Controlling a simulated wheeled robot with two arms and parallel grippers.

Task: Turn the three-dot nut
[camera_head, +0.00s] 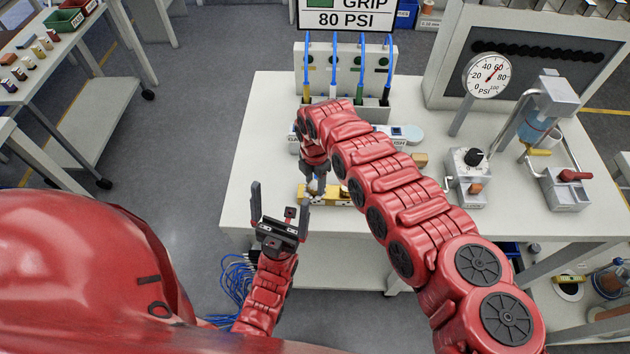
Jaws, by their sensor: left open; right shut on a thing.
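My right arm reaches from the lower right over the white bench, and its gripper (316,188) points down at a yellow block (346,196) near the bench's front edge. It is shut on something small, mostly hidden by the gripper. I cannot make out a three-dot nut or any dots. My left gripper (280,208) is open and empty, fingers pointing up, just off the front edge of the bench, left of the yellow block and apart from it.
A white panel (343,62) with blue hoses and several coloured connectors stands at the back. A sign (347,18) reads GRIP 80 PSI. A pressure gauge (487,75), a box with a black knob (467,172) and a red-handled valve (566,186) stand at right. The bench's left part is clear.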

